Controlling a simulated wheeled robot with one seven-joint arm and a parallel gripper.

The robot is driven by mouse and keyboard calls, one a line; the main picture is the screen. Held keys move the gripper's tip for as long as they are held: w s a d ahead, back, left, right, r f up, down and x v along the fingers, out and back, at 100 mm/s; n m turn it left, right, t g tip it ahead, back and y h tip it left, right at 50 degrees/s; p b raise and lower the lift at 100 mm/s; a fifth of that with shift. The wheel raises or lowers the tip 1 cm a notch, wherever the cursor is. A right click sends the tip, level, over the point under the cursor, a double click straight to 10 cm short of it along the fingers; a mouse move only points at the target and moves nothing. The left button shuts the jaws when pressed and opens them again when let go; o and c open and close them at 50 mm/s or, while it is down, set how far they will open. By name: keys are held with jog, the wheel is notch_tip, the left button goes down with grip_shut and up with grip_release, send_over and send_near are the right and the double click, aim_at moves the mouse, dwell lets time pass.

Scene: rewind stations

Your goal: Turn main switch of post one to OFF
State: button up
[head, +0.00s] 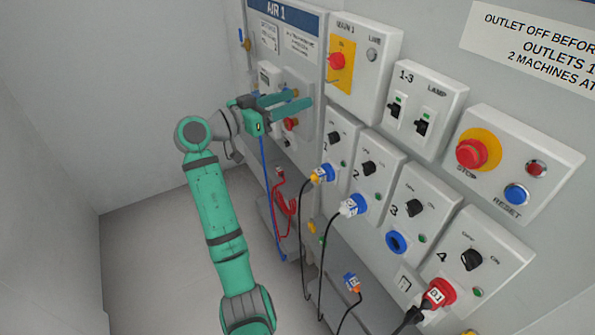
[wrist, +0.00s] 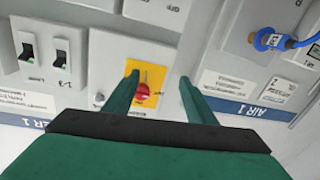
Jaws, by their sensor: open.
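The main switch is a red rotary knob (head: 337,61) on a yellow plate, on a grey box labelled as a main 1 box at the top of the wall panel. In the wrist view the red knob (wrist: 143,92) appears upside down, between the finger lines but closer to the left finger. Its pointing direction is too small to read surely. My gripper (head: 303,98) is open and empty, left of and below the switch box in the head view. In the wrist view its fingertips (wrist: 158,78) are spread, and neither visibly touches the knob.
The AIR 1 panel (head: 309,24) with valves and a blue hose stands left of the switch. A lamp-switch box (head: 425,110), red stop button (head: 471,152) and several black outlet knobs lie to the right. Cables hang below. The floor at left is clear.

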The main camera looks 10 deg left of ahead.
notch_tip(320, 180, down, 22)
jog(key=s+d+n+t+y, duration=0.1)
jog(key=n+t+y, duration=0.1)
jog(key=n+y, duration=0.2)
jog(key=shift+s+d+n+y, duration=0.15)
jog(key=shift+d+n+y, duration=0.25)
jog(key=shift+n, duration=0.7)
jog(key=shift+f, duration=0.15)
